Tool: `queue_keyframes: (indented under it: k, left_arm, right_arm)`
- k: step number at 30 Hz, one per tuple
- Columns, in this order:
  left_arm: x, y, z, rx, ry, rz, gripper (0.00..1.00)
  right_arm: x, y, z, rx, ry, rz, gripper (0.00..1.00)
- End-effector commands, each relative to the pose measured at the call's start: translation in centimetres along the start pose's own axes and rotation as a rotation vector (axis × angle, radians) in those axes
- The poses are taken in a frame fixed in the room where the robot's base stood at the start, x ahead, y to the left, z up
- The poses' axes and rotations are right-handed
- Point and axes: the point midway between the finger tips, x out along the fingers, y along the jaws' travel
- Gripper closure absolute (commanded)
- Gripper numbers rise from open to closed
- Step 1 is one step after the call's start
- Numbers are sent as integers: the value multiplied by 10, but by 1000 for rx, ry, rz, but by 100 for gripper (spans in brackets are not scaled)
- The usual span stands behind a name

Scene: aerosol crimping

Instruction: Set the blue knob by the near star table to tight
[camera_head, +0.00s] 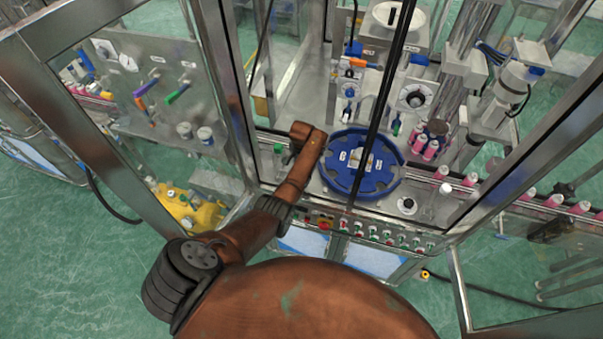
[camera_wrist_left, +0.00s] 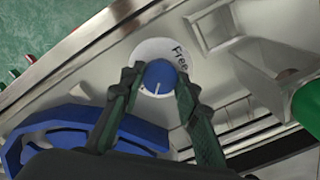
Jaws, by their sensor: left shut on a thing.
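The blue knob (camera_wrist_left: 158,77) sits on a round white dial plate (camera_wrist_left: 152,50) in the left wrist view. The word "Free" is on the plate at the knob's upper right. A pale pointer line on the knob's face runs downward in the picture. My left gripper (camera_wrist_left: 156,82) has one dark green finger on each side of the knob and is shut on it. In the head view my left arm reaches to the left side of the blue star table (camera_head: 376,192) and hides the knob and gripper. The star table's edge (camera_wrist_left: 60,132) also shows in the left wrist view.
Another dial (camera_head: 407,205) is right of the star table. Pink cans (camera_head: 431,150) stand behind it. A row of buttons (camera_head: 388,236) runs along the front panel. A green part (camera_wrist_left: 308,104) is near the knob.

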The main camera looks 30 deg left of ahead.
Motion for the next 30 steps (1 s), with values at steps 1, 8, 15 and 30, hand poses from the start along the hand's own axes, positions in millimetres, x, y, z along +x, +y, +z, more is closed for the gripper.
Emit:
queue_keyframes:
  k: [1,8,15,30]
  left_arm:
    - [-2,-2,-1,7,3,-5,95]
    - [-2,-2,-2,19,3,-5,95]
    - [-3,-2,-2,19,3,-5,95]
    - [-1,-1,0,17,1,-2,53]
  right_arm:
    - [0,0,0,0,0,0,53]
    - [0,1,0,0,0,1,53]
    - [0,3,0,-1,0,3,53]
    - [0,4,-1,-2,1,4,53]
